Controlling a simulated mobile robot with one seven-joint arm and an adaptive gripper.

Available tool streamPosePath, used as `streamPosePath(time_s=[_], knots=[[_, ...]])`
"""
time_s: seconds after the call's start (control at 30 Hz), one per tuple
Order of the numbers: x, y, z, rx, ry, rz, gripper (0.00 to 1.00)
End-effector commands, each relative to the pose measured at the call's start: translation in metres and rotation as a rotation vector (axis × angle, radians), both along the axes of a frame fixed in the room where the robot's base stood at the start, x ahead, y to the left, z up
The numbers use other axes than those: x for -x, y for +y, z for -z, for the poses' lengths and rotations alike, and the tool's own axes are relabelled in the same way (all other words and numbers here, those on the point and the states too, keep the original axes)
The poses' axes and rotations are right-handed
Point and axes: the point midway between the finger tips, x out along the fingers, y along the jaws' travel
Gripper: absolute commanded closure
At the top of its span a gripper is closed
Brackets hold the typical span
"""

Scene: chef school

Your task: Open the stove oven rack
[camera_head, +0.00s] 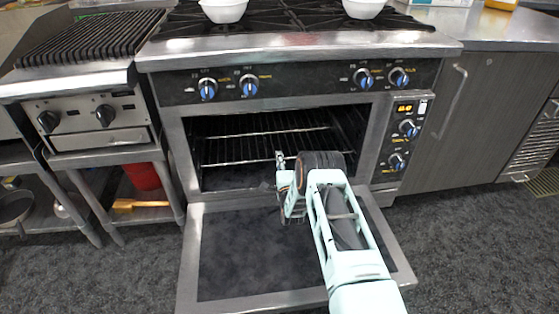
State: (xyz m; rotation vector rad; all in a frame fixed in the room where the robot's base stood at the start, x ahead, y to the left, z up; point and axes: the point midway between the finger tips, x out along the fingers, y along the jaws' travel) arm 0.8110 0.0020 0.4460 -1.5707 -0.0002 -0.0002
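The stove (300,45) stands in the middle of the view. Its oven door (250,255) is folded down, and the oven cavity is open. A dark wire oven rack (235,152) sits inside the cavity, with lighter bars across it. My gripper (281,160) is in front of the right half of the opening, above the lowered door. Its fingertips point toward the rack and overlap the rack in the picture. I cannot tell whether they touch it. The fingers are too small to tell open from shut. My arm hides part of the door and the lower right of the opening.
A grill (95,40) stands on a steel table to the left, with a red container (141,176) on its lower shelf. White bowls (223,10) sit on the stove top. A cabinet (445,130) with a handle stands to the right. Dark floor is free at front left.

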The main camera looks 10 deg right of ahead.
Motion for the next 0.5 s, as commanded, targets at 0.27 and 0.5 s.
streamPosePath(time_s=[0.27, 0.5], knots=[[0.0002, -0.0001, 0.0001, 0.0, 0.0, 0.0, 1.0], [0.0009, -0.0001, 0.0, 0.0, 0.0, 0.0, 1.0]])
